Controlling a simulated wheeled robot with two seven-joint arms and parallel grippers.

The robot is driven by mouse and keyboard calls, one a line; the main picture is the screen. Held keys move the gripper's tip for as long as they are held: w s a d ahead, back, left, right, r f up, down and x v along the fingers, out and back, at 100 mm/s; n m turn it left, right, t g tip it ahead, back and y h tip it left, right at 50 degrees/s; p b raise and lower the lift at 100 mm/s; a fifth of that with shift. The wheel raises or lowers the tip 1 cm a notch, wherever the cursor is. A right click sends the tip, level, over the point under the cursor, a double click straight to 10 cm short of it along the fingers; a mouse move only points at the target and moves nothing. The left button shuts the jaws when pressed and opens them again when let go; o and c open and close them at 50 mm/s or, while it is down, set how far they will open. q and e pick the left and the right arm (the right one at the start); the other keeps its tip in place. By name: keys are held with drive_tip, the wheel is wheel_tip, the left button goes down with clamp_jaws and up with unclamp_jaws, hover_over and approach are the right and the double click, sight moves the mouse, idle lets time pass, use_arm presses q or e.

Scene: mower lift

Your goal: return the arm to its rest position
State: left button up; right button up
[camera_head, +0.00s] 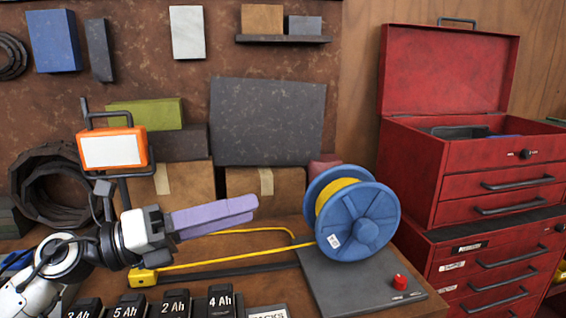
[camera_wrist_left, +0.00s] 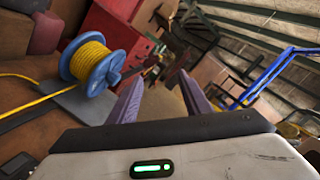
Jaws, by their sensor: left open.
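My left gripper (camera_head: 251,206) has long purple fingers and reaches in from the lower left of the head view. It is raised above the workbench, pointing right toward the blue cable reel, and apart from it. In the left wrist view my left gripper (camera_wrist_left: 161,85) shows its two fingers spread, with nothing between them. My right gripper is in neither view.
A blue reel (camera_head: 358,222) with yellow cable stands on a dark plate with a red button (camera_head: 399,282). A red tool chest (camera_head: 470,170) is at right. An orange work lamp (camera_head: 112,149) stands behind my left arm. Labelled battery packs (camera_head: 175,303) line the front.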

use_arm(q)
drive_tip(key=w+a+n+t+y, duration=0.2)
drive_tip(key=a+n+t+y, duration=0.4)
drive_tip(key=n+t, duration=0.9)
drive_tip(key=s+a+f+n+g+y, duration=0.1)
drive_tip(key=a+f+n+g+y, duration=0.25)
drive_tip(key=f+n+y, duration=0.35)
drive_tip(key=s+a+f+n+g+y, duration=0.15)
drive_tip(key=a+f+n+y, duration=0.3)
drive_tip(key=f+n, duration=0.5)
drive_tip(key=s+a+f+n+g, duration=0.3)
drive_tip(key=s+f+n+g, duration=0.3)
drive_tip(key=s+f, duration=0.6)
drive_tip(key=s+d+f+g, duration=0.2)
drive_tip(key=s+f+g, duration=0.7)
drive_tip(key=s, duration=0.6)
drive_tip(key=w+d+f+t+h+b, duration=0.1)
drive_tip(key=d+f+t+b, duration=0.1)
drive_tip(key=f, duration=0.5)
drive_tip(key=w+d+f+t+b, duration=0.2)
drive_tip(key=f+b, duration=0.2)
drive_tip(key=f, duration=0.3)
drive_tip(key=w+d+f+t+h+b, duration=0.1)
drive_tip(key=d+f+t+b, duration=0.1)
drive_tip(key=f, duration=0.5)
drive_tip(key=shift+w+d+f+n+h+b, duration=0.15)
drive_tip(key=shift+w+d+n+h+b, duration=0.2)
drive_tip(key=shift+b, duration=0.65)
